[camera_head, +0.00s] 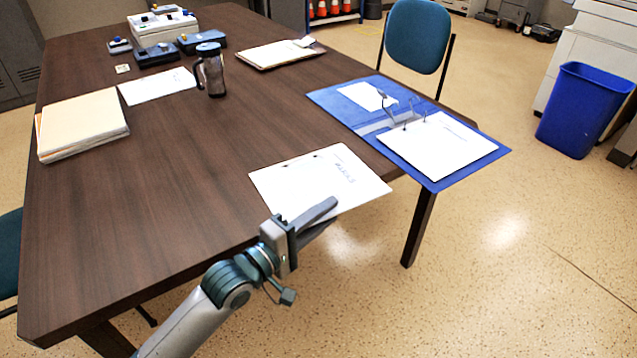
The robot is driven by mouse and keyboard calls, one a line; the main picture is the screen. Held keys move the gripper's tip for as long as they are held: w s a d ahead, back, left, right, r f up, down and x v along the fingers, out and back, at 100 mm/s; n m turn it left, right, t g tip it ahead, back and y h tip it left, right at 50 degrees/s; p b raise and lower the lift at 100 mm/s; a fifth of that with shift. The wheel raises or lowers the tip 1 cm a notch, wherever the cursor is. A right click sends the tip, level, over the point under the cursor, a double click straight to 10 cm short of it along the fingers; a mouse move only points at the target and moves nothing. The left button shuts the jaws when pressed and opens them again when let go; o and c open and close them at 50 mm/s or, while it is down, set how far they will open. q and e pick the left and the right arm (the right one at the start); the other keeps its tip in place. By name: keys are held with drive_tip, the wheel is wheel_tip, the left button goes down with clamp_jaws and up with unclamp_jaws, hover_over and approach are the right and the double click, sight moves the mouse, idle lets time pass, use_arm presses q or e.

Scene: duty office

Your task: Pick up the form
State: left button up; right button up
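The form, a white sheet (318,177) with small punch marks and some print, lies flat at the near edge of the table (190,160), and its near right part sticks out past that edge. My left gripper (334,211) is at the sheet's near edge. One finger overlaps the sheet in the picture and the other shows just below its edge. The fingers look close together, but whether they pinch the paper is unclear. My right gripper is not in view.
An open blue ring binder (433,179) with white pages overhangs the table's right side. The table's middle is clear.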

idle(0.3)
use_arm(q)
clamp_jaws()
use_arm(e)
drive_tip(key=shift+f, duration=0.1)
use_arm(q)
drive_tip(key=shift+r, duration=0.2)
drive_tip(key=shift+r, duration=0.25)
wheel_tip(320, 180, up, 4)
drive_tip(key=shift+f+p, duration=0.2)
drive_tip(key=shift+p, duration=0.4)
drive_tip(key=s+d+r+p, duration=0.2)
drive_tip(key=s+d+r, duration=0.4)
drive_tip(key=d, duration=0.4)
drive_tip(key=shift+r, duration=0.3)
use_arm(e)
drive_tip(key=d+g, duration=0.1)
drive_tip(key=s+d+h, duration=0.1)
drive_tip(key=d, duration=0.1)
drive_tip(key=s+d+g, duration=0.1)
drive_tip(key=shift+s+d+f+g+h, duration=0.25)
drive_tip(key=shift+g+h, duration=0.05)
